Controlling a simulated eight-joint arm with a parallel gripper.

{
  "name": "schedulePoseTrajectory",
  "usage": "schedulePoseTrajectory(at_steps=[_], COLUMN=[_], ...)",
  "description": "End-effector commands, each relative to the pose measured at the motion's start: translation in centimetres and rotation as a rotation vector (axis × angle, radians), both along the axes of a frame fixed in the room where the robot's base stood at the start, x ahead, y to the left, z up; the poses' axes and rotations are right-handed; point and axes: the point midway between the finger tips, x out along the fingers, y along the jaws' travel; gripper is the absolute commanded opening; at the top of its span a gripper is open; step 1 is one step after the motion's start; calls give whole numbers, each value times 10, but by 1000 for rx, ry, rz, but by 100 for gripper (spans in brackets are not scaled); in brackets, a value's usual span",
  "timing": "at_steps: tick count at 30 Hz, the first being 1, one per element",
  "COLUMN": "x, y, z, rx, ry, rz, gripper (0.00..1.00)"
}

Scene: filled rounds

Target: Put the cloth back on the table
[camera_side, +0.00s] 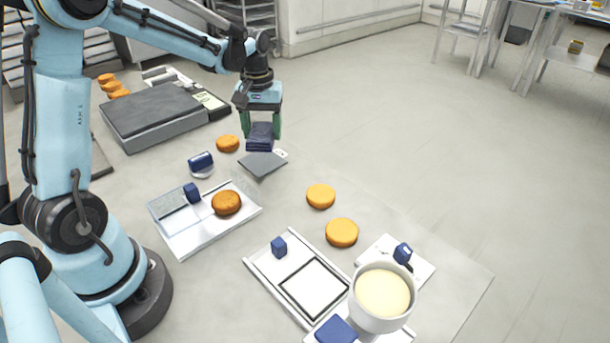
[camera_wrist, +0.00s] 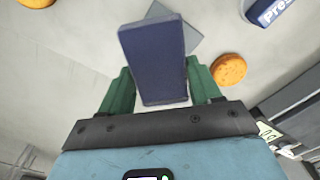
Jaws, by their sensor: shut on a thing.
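A dark navy folded cloth (camera_side: 259,138) is between the green fingers of my gripper (camera_side: 260,126), towards the back of the work area. My gripper is shut on it. In the wrist view the cloth (camera_wrist: 154,62) stands out between the two fingers (camera_wrist: 154,92), with its broad face towards the camera. A flat grey square pad (camera_side: 263,164) lies just in front of and below the cloth in the side view. Part of the pad also shows behind the cloth in the wrist view (camera_wrist: 186,32). I cannot tell whether the cloth touches the pad or the surface.
A grey machine (camera_side: 155,115) stands left of my gripper, with an orange round (camera_side: 228,144) nearby. A navy-handled press (camera_side: 201,163) and a white tray (camera_side: 185,238) with a browner round (camera_side: 226,203) are nearer. A cream-filled funnel (camera_side: 382,294) stands front right.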

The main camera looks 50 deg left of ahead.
Motion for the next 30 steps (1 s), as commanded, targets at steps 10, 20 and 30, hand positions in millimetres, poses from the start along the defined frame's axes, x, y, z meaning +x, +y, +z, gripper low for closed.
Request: schedulePoseTrajectory(at_steps=[10,20,30], x=[-16,-50,-33], y=[-124,-197,-158], z=[28,43,15], rx=[1,2,2], ry=[4,6,6], rz=[-429,-733,-753], gripper=[39,39,39])
